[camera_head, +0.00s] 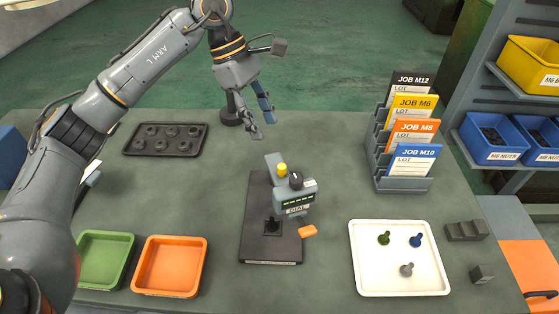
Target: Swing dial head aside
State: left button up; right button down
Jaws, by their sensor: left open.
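The dial head (297,199) is a grey block with a black knob on top, a yellow cap beside it and a label on its front. It stands on a dark base plate (256,250) in the middle of the table, with an orange tab (308,231) low on its right. A small black post (272,225) rises from the plate left of the head. My left gripper (261,128) is open and empty, above and behind the dial head, clear of it, fingers pointing down. My right gripper is not in view.
A green tray (106,283) and an orange tray (170,293) lie at front left. A dark tray with round pockets (165,153) lies behind them. A card rack (402,185) and a white tray (399,287) with small bolts stand right.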

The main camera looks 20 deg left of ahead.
aim_at(281, 166)
pick_arm(q)
jog(key=p+x, duration=0.2)
jog(key=x, duration=0.7)
jog(key=shift+d+f, duration=0.15)
jog(key=shift+f, duration=0.2)
jog(key=shift+d+f+p, duration=0.25)
jog(key=shift+f+p, duration=0.05)
jog(key=shift+f, duration=0.35)
grip_shut()
